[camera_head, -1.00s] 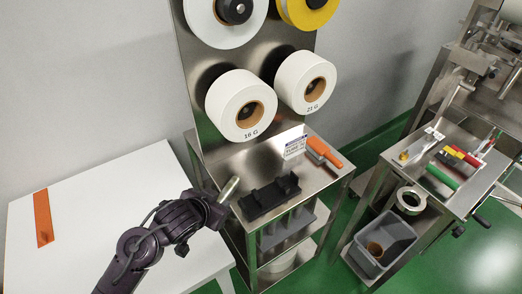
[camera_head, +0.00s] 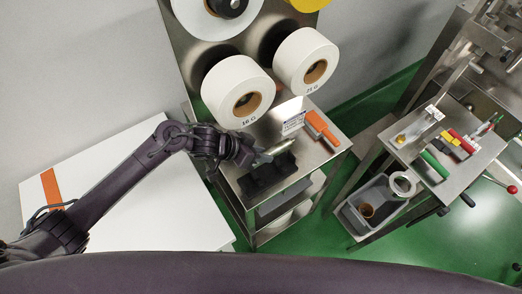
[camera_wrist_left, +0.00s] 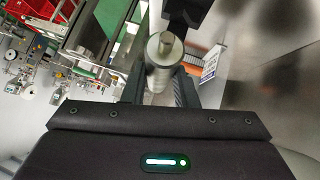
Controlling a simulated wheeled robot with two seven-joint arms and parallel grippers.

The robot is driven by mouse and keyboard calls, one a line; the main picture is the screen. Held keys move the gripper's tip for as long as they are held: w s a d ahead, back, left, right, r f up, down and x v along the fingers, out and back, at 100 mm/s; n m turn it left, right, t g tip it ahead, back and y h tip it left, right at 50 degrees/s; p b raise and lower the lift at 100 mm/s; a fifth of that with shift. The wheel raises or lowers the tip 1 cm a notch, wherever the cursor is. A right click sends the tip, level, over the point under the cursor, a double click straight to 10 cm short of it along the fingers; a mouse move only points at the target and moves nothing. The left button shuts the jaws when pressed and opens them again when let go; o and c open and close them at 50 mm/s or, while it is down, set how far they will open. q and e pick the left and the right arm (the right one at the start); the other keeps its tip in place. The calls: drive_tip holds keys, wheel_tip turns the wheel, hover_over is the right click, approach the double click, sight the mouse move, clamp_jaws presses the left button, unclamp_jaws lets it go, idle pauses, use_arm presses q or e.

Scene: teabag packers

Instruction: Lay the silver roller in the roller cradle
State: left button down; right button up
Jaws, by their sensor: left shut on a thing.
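The silver roller (camera_head: 272,151) is held in my left gripper (camera_head: 252,155), over the black roller cradle (camera_head: 266,177) on the steel cart. In the left wrist view the roller (camera_wrist_left: 164,62) points away from the gripper, with its round end and small stub showing. My right gripper is not in view.
An orange-handled tool (camera_head: 321,127) and a small sign (camera_head: 293,123) stand at the cart's back right. White reels (camera_head: 238,92) hang above the cradle. A white table (camera_head: 120,200) is at left. A second cart (camera_head: 455,180) with coloured tools stands at right.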

use_arm(q)
drive_tip(key=shift+w+a+f+b, duration=0.1)
drive_tip(key=shift+a+f+b, duration=0.1)
drive_tip(key=shift+f+b, duration=0.15)
drive_tip(key=shift+f, duration=0.4)
drive_tip(key=shift+f+b, duration=0.35)
drive_tip(key=shift+b, duration=0.05)
wheel_tip(320, 180, down, 4)
drive_tip(key=shift+r+b, duration=0.25)
drive_tip(key=shift+b, duration=0.85)
drive_tip(key=shift+f+b, duration=1.2)
drive_tip(key=shift+f, duration=0.75)
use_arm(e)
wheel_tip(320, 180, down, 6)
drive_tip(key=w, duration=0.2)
use_arm(q)
drive_tip(key=c, duration=1.1)
unclamp_jaws()
